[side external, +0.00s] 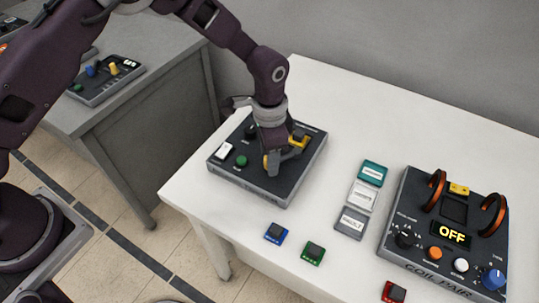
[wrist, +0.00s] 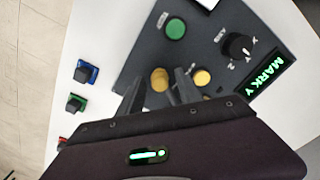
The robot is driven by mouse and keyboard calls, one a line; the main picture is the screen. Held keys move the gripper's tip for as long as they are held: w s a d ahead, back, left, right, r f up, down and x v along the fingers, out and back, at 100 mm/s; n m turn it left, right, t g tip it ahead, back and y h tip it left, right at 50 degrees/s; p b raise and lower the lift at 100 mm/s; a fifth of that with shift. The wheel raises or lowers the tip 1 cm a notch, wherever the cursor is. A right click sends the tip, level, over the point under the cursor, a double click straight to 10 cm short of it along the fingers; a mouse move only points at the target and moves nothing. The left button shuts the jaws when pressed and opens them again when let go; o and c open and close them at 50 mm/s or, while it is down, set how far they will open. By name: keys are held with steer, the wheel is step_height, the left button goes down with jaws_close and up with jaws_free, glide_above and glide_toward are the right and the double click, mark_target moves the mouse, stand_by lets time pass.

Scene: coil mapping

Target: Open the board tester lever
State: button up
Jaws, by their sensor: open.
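A dark control box (side external: 219,167), whose name I cannot read, sits on the white table's left part. It may be the board tester. It has a green button (side external: 241,161), a white block (side external: 225,151) and yellow parts (side external: 298,141). In the wrist view it shows the green button (wrist: 175,28), a black knob (wrist: 238,46), a "MARK Y" display (wrist: 272,75) and two yellow round parts, one at the left (wrist: 160,78) and one at the right (wrist: 202,77). My gripper (wrist: 158,92) is open low over the box, the left yellow part between its fingers. Contact cannot be told.
Small blue (side external: 276,233), green (side external: 313,253) and red (side external: 394,292) blocks lie near the front edge. Three flat cases, the teal one (side external: 372,173) farthest back, lie mid-table. A coil-pair box (side external: 400,205) reading OFF stands right. Another panel (side external: 105,80) is on the grey table.

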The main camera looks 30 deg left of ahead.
jaws_close()
steer(key=shift+r, duration=0.1)
stand_by(1.2)
